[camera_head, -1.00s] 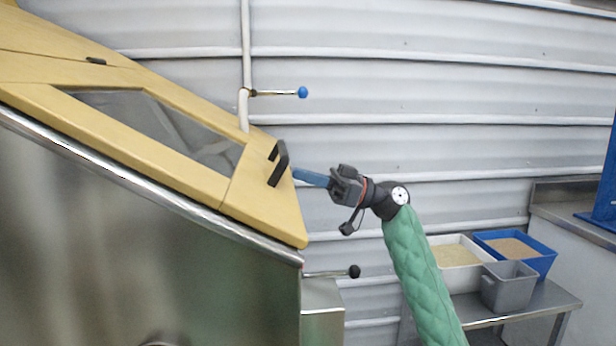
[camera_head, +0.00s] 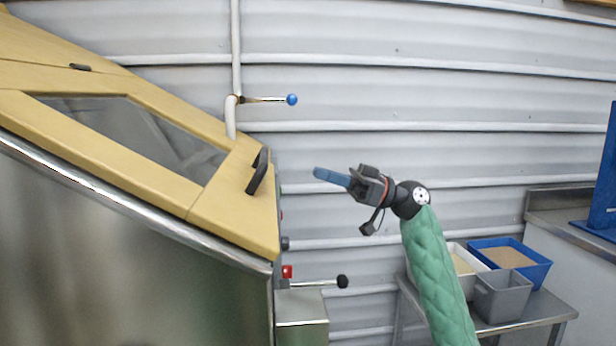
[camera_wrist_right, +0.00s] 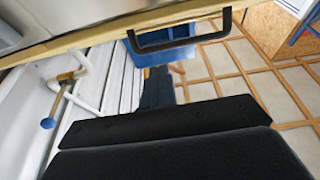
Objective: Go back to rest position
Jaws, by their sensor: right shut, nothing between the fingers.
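My right gripper (camera_head: 332,178) is shut and empty, its blue fingers together and pointing left. It hangs in the air to the right of the hopper's yellow lid (camera_head: 140,160), clear of the black handle (camera_head: 258,171). The lid lies closed on the steel hopper body (camera_head: 120,260) and has a clear window. In the right wrist view the black handle (camera_wrist_right: 165,38) shows near the top, apart from the gripper, whose dark body fills the bottom. My left gripper is out of view.
A blue-knobbed lever (camera_head: 270,99) sticks out near the pipe on the wall. A black-knobbed lever (camera_head: 315,283) and red button (camera_head: 287,271) are at the hopper's side. A steel table (camera_head: 540,309) at right holds a blue bin (camera_head: 530,271), a grey bin (camera_head: 502,298) and a white bin.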

